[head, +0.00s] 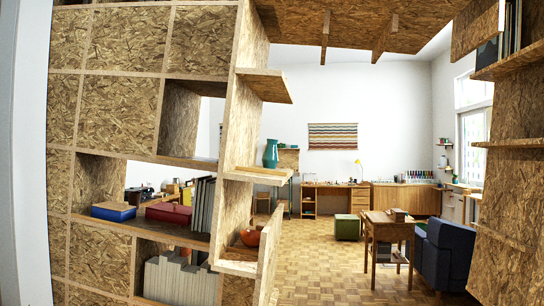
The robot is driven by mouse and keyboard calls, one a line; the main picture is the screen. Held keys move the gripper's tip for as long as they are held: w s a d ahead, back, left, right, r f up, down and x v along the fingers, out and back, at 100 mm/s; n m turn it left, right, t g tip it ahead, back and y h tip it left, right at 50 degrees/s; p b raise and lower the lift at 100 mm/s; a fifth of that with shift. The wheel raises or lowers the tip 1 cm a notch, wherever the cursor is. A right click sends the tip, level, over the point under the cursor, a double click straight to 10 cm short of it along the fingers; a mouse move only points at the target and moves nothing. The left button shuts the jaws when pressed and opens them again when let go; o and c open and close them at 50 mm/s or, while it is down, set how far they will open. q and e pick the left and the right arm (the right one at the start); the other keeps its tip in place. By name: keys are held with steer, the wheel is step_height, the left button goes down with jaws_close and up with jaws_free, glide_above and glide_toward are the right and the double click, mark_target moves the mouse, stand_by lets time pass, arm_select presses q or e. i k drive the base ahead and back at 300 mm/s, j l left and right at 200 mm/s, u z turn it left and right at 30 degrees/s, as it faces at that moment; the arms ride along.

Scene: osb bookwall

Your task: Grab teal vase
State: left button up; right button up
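The teal vase (270,153) stands upright on a small side shelf (258,173) that juts from the right side of the OSB bookwall. Neither of my grippers is in the head view, and nothing touches the vase.
An orange bowl (250,236) sits on a lower side shelf, and another side shelf (265,83) juts out above the vase. Blue (114,211) and red (169,213) boxes lie in the bookwall. Open parquet floor (315,255) leads to a wooden table (385,228) and a dark armchair (443,255).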

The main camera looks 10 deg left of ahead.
mark_target(270, 159)
steer(key=i+l+z, duration=0.3)
steer(key=i, duration=0.35)
steer(key=i+z, duration=0.35)
steer(key=i, duration=0.3)
steer(key=i+u, duration=0.2)
steer(key=i, duration=0.3)
steer(key=i+l+u, duration=0.1)
steer(key=i+u, duration=0.15)
steer(key=i, duration=0.25)
steer(key=i+l+u, duration=0.2)
steer(key=i, duration=0.3)
steer(key=i+u, duration=0.45)
steer(key=i+l+u, duration=0.1)
steer(key=u, duration=0.4)
steer(key=i+l+u, duration=0.25)
steer(key=i+u, duration=0.2)
steer(key=i+l+u, duration=0.2)
steer(key=l+u, duration=0.15)
steer(key=u, duration=0.15)
steer(key=i+l+u, duration=0.2)
steer(key=l+u, duration=0.25)
steer(key=j, duration=0.1)
